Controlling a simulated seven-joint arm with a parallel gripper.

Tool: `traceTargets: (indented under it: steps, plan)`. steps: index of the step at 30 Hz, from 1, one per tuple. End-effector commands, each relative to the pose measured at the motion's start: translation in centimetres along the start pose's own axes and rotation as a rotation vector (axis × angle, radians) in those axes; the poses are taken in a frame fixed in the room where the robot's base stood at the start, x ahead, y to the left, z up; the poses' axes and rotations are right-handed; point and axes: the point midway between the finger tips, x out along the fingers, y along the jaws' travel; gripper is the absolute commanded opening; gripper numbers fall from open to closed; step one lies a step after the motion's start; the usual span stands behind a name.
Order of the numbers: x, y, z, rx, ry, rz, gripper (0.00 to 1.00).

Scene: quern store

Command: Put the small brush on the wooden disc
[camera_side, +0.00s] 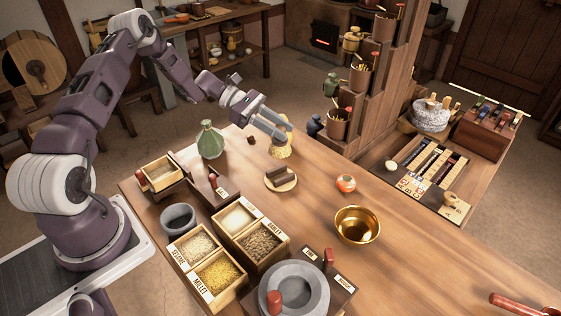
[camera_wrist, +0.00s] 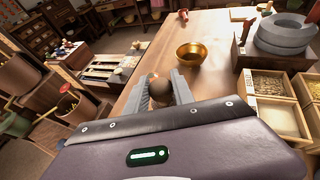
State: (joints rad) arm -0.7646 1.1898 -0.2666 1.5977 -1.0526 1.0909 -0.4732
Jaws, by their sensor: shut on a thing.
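My gripper (camera_side: 275,125) is shut on what looks like the small brush (camera_side: 281,150), whose pale straw bristles show below the fingers in the side view. In the wrist view a rounded brown part of the held thing (camera_wrist: 160,90) shows between the fingertips (camera_wrist: 161,88). I cannot tell whether the bristles touch the table. The pale wooden disc (camera_side: 287,187) lies on the table just in front of the gripper in the side view. A dark brown block (camera_side: 275,173) sits on the disc. I cannot make out the disc in the wrist view.
A green bottle (camera_side: 210,140) stands left of the gripper, with a small brown cube (camera_side: 251,140) between. A red-orange ball (camera_side: 346,183) and a brass bowl (camera_side: 357,225) are right of the disc. Grain boxes (camera_side: 235,220) and a stone quern (camera_side: 294,290) stand in front.

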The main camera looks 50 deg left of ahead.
Motion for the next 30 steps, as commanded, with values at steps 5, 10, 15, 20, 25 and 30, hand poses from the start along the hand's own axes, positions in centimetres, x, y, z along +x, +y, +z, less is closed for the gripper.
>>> traceTargets:
  steps: [5,10,15,20,25,30]
  plan:
    - [1.2,0.0,-2.7,0.0,-0.002,-0.001,0.0]
    - [2.4,0.0,-5.3,0.0,-0.001,-0.001,0.0]
    - [2.7,0.0,-6.1,0.003,-0.001,0.0,0.0]
    - [2.7,0.0,-6.2,0.002,-0.001,-0.001,0.0]
    - [2.9,0.0,-6.7,0.002,-0.001,-0.001,0.0]
    - [3.1,0.0,-7.1,0.002,-0.001,-0.001,0.0]
